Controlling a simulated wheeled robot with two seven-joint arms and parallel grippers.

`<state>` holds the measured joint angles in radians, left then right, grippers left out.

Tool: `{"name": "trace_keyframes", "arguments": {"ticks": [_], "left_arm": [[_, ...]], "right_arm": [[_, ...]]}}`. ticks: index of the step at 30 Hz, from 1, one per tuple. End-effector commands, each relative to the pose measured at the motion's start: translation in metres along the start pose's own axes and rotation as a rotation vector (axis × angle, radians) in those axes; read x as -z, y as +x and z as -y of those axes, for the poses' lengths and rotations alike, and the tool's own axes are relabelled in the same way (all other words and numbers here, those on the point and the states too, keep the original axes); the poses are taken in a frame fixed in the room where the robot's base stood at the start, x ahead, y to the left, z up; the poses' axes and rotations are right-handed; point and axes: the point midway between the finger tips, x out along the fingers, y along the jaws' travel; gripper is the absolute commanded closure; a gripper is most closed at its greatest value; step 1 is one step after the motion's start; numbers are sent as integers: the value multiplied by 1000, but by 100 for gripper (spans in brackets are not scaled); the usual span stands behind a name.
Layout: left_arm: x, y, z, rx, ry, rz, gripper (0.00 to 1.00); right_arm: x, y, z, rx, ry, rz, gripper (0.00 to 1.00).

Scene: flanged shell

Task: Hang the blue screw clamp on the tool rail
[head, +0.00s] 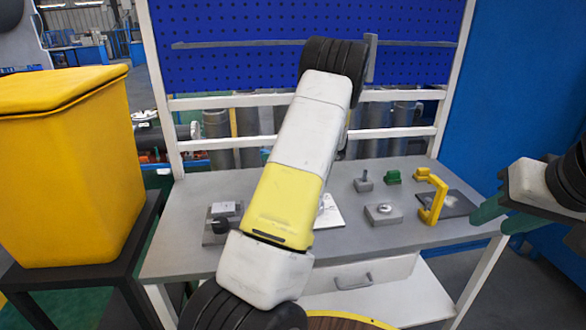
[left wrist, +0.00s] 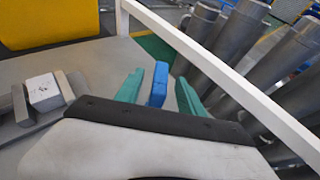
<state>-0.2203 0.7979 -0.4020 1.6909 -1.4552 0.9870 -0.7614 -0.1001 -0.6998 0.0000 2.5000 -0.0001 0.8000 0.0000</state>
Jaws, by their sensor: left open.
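In the left wrist view a blue upright piece (left wrist: 158,86), likely part of the blue screw clamp, shows between the teal fingers of my left gripper (left wrist: 160,92). The fingers are open, with a visible gap on each side of it. The rest of the clamp is hidden behind the gripper body. In the head view my left arm hides the left gripper and the clamp. The grey tool rail (head: 240,43) runs across the blue pegboard above the bench, partly covered by my arm. My right gripper (head: 503,216) is at the right, its teal fingers apart and empty.
The grey bench (head: 185,262) carries a yellow C-shaped clamp (head: 435,195), a green block (head: 393,177), and grey metal fixtures (head: 383,214). A yellow bin (head: 65,170) stands at the left. A white frame bar (left wrist: 225,72) crosses close beyond the left gripper.

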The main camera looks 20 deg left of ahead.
Motion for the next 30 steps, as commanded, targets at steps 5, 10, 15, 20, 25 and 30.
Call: {"name": "trace_keyframes", "arguments": {"ticks": [5, 10, 15, 20, 25, 30], "left_arm": [[0, 15, 1, 2, 0, 0, 55], [0, 15, 1, 2, -1, -1, 56], [0, 15, 1, 2, -1, -1, 90], [0, 15, 1, 2, -1, -1, 100], [0, 15, 1, 1, -1, -1, 100], [0, 15, 1, 1, -1, -1, 100]], "right_arm": [[0, 0, 0, 0, 0, 0, 64], [0, 0, 0, 0, 0, 0, 64], [0, 0, 0, 0, 0, 0, 64], [0, 0, 0, 0, 0, 0, 64], [0, 0, 0, 0, 0, 0, 64], [0, 0, 0, 0, 0, 0, 64]]}}
